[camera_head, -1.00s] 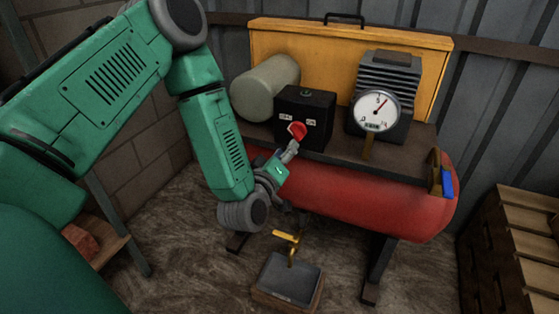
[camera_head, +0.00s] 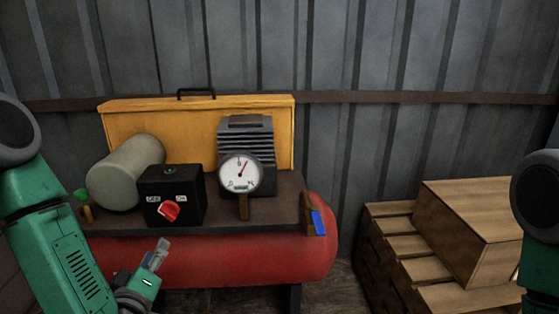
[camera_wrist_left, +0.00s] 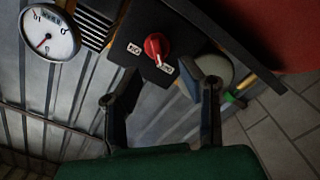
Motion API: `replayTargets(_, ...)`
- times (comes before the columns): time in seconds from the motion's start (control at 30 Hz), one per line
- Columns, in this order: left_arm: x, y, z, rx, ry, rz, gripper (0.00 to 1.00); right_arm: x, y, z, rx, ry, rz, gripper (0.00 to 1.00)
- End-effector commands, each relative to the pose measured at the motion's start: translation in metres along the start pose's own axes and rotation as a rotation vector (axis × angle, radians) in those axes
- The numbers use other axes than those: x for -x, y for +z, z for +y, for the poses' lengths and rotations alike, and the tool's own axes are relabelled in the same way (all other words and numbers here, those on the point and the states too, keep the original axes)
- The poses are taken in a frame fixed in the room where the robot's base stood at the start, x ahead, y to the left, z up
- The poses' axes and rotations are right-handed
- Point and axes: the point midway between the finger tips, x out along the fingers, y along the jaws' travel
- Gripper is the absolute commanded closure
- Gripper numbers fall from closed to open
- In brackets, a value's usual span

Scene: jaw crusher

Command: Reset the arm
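My left arm comes in from the left edge of the head view. My left gripper (camera_head: 158,254) is below and in front of the black switch box (camera_head: 185,190), apart from its red knob (camera_head: 169,211). In the left wrist view the two fingers of my left gripper (camera_wrist_left: 160,92) stand apart with nothing between them. The red knob (camera_wrist_left: 156,46) is beyond the fingertips and untouched. My right gripper is out of view; only a green and dark part of my right arm (camera_head: 535,225) shows at the right edge.
The box stands on a red compressor tank (camera_head: 230,260) with a pressure gauge (camera_head: 240,172), a grey cylinder (camera_head: 122,175) and a yellow panel (camera_head: 200,120) behind. Wooden crates (camera_head: 475,225) stand at the right. A corrugated metal wall (camera_head: 400,60) closes the back.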

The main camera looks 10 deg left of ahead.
Motion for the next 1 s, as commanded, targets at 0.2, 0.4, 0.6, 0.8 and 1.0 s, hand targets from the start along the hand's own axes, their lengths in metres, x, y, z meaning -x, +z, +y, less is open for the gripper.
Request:
replayTargets(0.2,0.053,0.077,-0.021,-0.255,-0.114,-0.457,0.66,0.03,-0.001,0.0,0.0,0.0,0.0,0.6)
replayTargets(0.4,0.17,0.124,-0.072,-0.598,-0.259,-1.038,0.66,0.061,-0.003,0.001,0.0,0.0,0.0,0.6)
replayTargets(0.6,0.255,0.112,-0.106,-0.8,-0.357,-1.399,0.66,0.076,-0.004,0.001,0.0,0.0,0.0,0.6)
replayTargets(0.8,0.278,0.105,-0.114,-0.847,-0.386,-1.495,0.66,0.078,-0.004,0.001,0.0,0.0,-0.001,0.6)
replayTargets(1.0,0.277,0.106,-0.114,-0.845,-0.386,-1.493,0.66,0.077,-0.004,0.001,0.0,0.0,-0.001,0.6)
